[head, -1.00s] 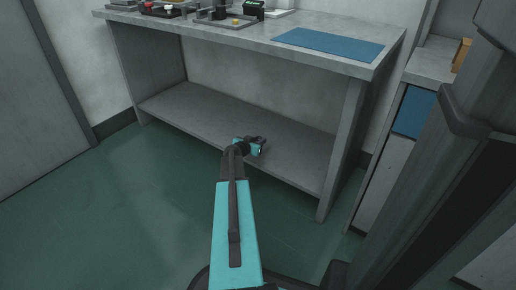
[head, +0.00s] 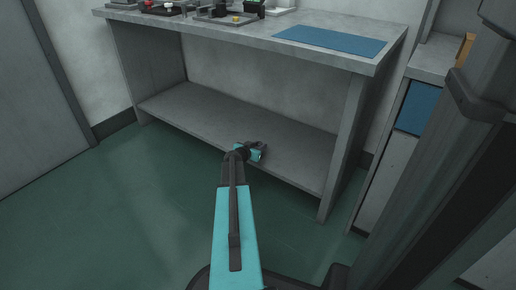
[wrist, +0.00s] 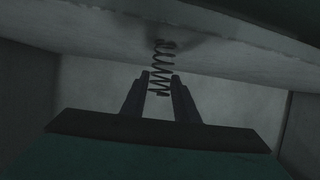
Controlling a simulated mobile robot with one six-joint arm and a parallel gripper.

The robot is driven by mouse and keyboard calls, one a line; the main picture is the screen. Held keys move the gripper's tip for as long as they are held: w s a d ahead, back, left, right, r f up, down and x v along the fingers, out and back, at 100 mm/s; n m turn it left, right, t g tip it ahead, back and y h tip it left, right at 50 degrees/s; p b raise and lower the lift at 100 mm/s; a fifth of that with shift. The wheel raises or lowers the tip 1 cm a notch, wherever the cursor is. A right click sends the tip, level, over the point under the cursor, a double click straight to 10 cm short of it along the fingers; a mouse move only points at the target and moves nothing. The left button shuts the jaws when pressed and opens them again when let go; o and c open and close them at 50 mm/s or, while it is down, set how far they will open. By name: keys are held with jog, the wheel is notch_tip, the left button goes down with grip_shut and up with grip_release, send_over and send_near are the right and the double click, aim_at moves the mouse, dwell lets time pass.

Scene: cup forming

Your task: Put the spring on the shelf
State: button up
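The dark coil spring (wrist: 162,64) shows in the middle of the wrist view. One end lies between the two fingers of my gripper (wrist: 161,80), which look closed against its sides. Its other end reaches the pale shelf surface (wrist: 95,33) at the top of that view, where a dark patch shows; I cannot tell whether it bears on the shelf. In the head view my gripper (head: 257,148) is over the front part of the lower shelf (head: 215,112), under the bench top. The spring cannot be made out there.
The bench top (head: 225,28) overhangs the shelf and carries a blue mat (head: 330,41) and several small items at the back left. A bench leg (head: 342,145) stands to the right. The visible shelf around my gripper is bare.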

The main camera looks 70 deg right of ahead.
jog(key=o, duration=0.3)
jog(key=shift+r, duration=0.15)
jog(key=shift+p+v, duration=1.55)
jog(key=shift+v, duration=4.45)
